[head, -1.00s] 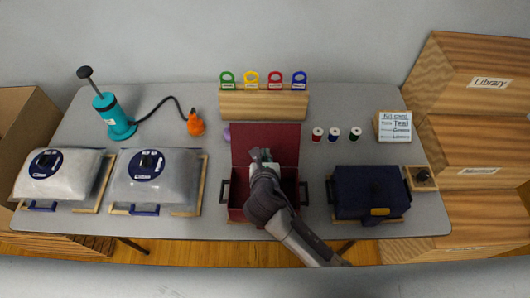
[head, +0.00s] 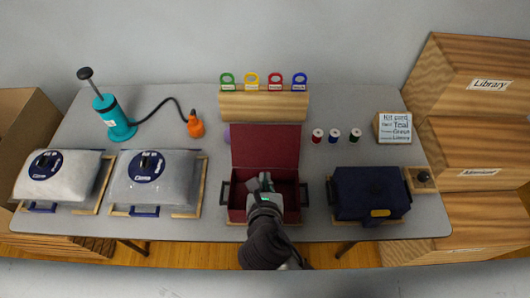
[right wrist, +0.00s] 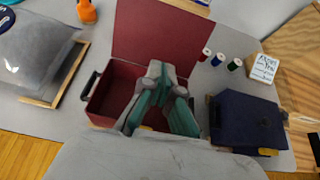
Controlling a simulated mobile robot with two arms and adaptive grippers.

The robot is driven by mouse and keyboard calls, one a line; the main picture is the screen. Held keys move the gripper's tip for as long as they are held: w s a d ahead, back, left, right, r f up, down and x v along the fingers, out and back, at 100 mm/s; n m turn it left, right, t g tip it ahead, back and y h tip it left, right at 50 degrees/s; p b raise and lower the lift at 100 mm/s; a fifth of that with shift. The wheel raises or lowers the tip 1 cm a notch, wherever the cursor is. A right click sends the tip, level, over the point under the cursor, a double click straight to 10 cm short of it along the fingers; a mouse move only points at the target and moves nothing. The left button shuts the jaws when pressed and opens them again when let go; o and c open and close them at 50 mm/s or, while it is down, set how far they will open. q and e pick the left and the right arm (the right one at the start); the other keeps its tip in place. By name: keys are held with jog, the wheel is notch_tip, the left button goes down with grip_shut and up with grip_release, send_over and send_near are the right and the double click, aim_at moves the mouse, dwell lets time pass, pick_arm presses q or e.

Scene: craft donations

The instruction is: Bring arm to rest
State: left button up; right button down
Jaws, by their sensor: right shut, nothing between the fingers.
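My right gripper (head: 266,182) is shut and empty, over the front part of the open dark red box (head: 237,200). The right wrist view shows its closed fingers (right wrist: 157,72) in front of the red box (right wrist: 100,103), whose lid (head: 266,146) stands raised at the back. The gripper and arm hide part of the box's inside and front wall. I cannot tell whether the fingertips are below the box's rim. My left gripper is not in view.
A closed navy box (head: 350,200) stands to the right. Two clear bags (head: 172,178) lie on wooden trays to the left. A teal pump (head: 118,122), a padlock rack (head: 262,105), thread spools (head: 334,135) and a sign (head: 395,127) stand behind. Wooden bins (head: 475,150) stand at right.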

jog(key=s+d+f+m+g, duration=0.2)
jog(key=s+d+m+g, duration=0.15)
jog(key=d+m, duration=0.55)
jog(key=s+d+f+m+g, duration=0.15)
jog(key=s+d+m, duration=0.35)
jog(key=m, duration=0.8)
jog(key=s+d+f+m+g, duration=0.2)
jog(key=s+d+m+g, duration=0.4)
jog(key=m, duration=0.6)
notch_tip(320, 180, down, 29)
jog(key=t+b, duration=0.1)
jog(key=b, duration=0.2)
jog(key=s+d+f, duration=0.1)
jog(key=s+f, duration=0.7)
jog(key=s+d+f+g+b, duration=0.1)
jog(key=s+d+f, duration=0.1)
jog(key=s+f, duration=0.7)
jog(key=shift+d+f, duration=0.15)
jog(key=shift+d, duration=0.15)
